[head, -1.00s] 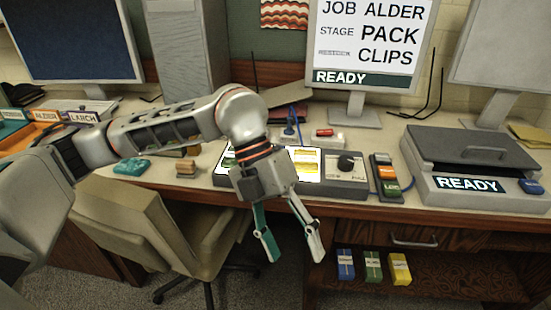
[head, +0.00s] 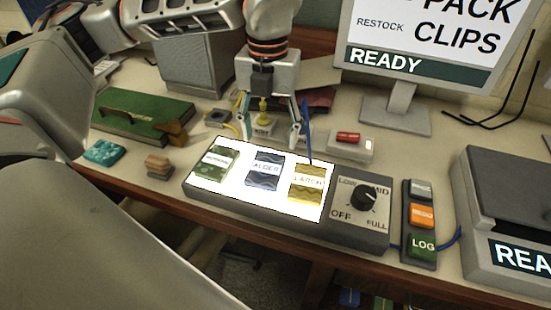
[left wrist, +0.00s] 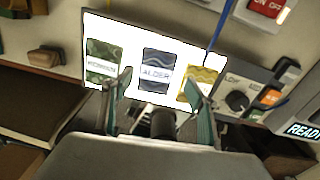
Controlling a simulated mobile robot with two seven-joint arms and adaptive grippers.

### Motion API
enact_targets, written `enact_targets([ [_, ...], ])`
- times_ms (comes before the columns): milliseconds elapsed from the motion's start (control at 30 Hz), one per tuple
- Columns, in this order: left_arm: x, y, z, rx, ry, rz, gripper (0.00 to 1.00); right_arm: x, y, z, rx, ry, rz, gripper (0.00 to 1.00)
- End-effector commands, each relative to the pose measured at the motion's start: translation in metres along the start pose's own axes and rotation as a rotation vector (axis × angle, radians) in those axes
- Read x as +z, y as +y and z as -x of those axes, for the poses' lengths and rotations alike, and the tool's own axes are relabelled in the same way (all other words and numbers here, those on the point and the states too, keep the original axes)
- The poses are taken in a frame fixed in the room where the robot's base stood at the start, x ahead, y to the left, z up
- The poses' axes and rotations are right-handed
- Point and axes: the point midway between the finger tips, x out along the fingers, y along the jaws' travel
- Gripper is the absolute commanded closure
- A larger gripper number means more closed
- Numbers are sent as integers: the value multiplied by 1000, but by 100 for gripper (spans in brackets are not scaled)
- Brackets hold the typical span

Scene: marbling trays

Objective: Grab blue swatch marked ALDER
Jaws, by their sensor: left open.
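The blue swatch marked ALDER (head: 266,171) lies flat on a lit white panel (head: 240,187), between a green swatch (head: 215,164) and a yellow swatch marked LARCH (head: 307,184). My left gripper (head: 286,130) is open and empty, pointing down near the back edge of the panel in the head view. In the left wrist view the blue swatch (left wrist: 156,70) shows between the two spread fingers of the left gripper (left wrist: 160,78), and the right-hand finger overlaps the yellow swatch (left wrist: 203,76). No contact with a swatch is visible. My right gripper is out of view.
A dial box (head: 363,215) and a button strip (head: 421,222) stand right of the panel. Wooden blocks (head: 158,165) and a teal object (head: 104,153) lie left.

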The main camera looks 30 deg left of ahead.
Motion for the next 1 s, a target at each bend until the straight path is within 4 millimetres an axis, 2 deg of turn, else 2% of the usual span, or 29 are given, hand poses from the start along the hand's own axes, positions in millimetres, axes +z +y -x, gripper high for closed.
enact_targets([
  [167, -1, 0, -20, 1, 4, -1, 42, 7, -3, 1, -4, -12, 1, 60],
  [533, -4, 4, -66, 1, 3, -2, 42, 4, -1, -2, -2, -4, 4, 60],
  [633, -4, 4, -72, 0, 3, -1, 42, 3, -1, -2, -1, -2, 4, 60],
  [867, -4, 3, -73, 0, 1, -1, 42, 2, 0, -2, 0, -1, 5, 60],
  [1000, -4, 3, -73, 0, 2, -1, 72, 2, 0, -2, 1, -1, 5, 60],
])
